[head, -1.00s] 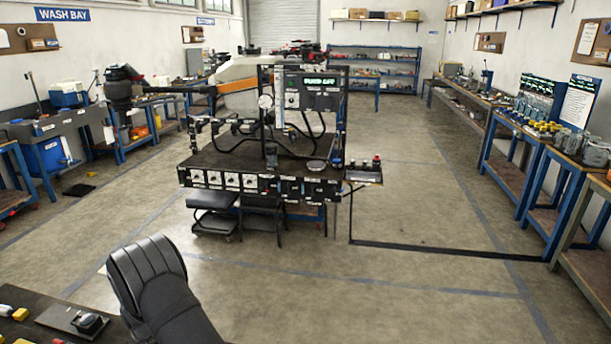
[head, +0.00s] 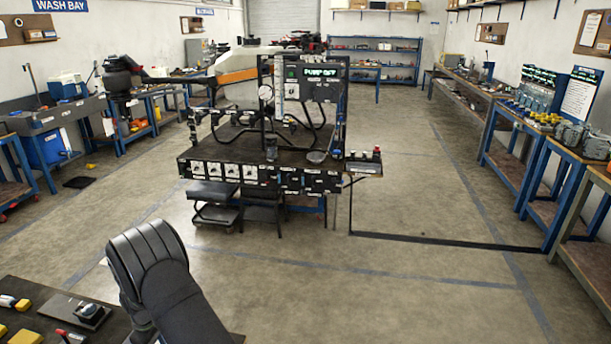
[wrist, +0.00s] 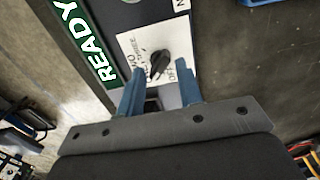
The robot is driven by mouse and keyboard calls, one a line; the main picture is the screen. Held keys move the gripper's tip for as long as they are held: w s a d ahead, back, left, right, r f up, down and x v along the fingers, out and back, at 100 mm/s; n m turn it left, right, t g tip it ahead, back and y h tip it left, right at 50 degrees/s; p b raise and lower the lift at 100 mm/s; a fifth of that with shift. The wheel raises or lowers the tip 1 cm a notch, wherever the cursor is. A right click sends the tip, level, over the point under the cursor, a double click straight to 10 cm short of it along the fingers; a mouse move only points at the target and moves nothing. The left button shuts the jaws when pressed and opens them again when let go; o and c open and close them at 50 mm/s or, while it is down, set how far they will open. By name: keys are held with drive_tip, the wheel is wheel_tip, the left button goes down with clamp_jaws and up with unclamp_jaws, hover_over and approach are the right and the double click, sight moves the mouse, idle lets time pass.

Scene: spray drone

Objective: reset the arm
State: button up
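In the wrist view, my gripper (wrist: 158,78) has two blue fingers spread apart with a gap between them. A black rotary knob (wrist: 158,62) on a white label plate (wrist: 130,45) shows just beyond the fingertips, roughly in line with the gap. The fingers do not appear closed on it, though contact cannot be told. The label carries the word OFF and other small print. A green READY sign (wrist: 86,42) lies left of the plate. In the head view, my dark arm rises at the lower left; the gripper itself is not seen there.
A black test bench (head: 245,155) with a lit PUMP OFF display (head: 321,73) stands mid-room. A dark table (head: 35,325) with small yellow items is at lower left. Workbenches (head: 545,145) line the right wall. Open floor (head: 430,200) lies right of the test bench.

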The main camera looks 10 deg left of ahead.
wheel_tip(320, 180, up, 7)
drive_tip(key=shift+r, duration=0.2)
